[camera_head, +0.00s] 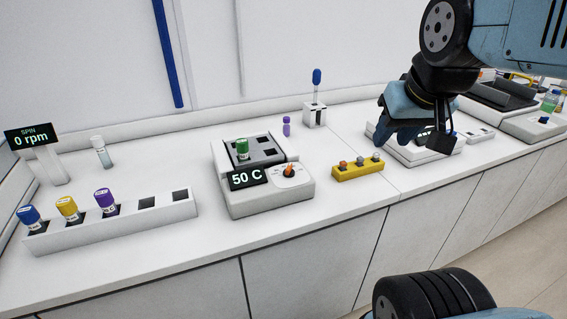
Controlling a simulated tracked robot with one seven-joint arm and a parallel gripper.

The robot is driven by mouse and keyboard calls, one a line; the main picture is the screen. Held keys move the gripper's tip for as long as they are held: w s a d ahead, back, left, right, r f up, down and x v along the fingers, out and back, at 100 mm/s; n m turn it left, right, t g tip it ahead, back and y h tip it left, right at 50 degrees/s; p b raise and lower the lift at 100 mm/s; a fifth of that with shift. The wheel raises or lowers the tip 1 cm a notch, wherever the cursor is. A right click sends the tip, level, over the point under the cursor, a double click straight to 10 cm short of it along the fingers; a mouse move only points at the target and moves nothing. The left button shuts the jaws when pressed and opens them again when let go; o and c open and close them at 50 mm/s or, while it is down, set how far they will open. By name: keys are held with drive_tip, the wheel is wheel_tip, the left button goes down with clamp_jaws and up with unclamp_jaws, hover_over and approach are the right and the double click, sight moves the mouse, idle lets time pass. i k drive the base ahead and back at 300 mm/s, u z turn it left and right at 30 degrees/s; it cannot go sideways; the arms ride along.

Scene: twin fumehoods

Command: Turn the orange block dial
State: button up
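The orange dial (289,170) sits on a round pale face on the right of the front of a white heating block (265,197). The block's display (248,178) reads 50 C. A green-capped vial (242,149) stands in one of the block's wells. My gripper (422,138) hangs to the right of the dial, apart from it, over another white device. It is seen from the side, and its fingertips are too dark and overlapped to tell whether it is open or shut.
A yellow rack (357,172) with several small pieces stands just right of the block. A white rack (122,222) with blue, yellow and purple-capped vials stands left. Behind are a purple-capped vial (286,126) and a holder (314,117) with a blue-topped tool. A 0 rpm display (33,138) stands far left.

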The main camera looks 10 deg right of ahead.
sight(288, 172)
drive_tip(key=u, duration=1.3)
drive_tip(key=k, duration=0.95)
drive_tip(key=z, duration=1.25)
drive_tip(key=i, duration=1)
drive_tip(key=u, duration=0.05)
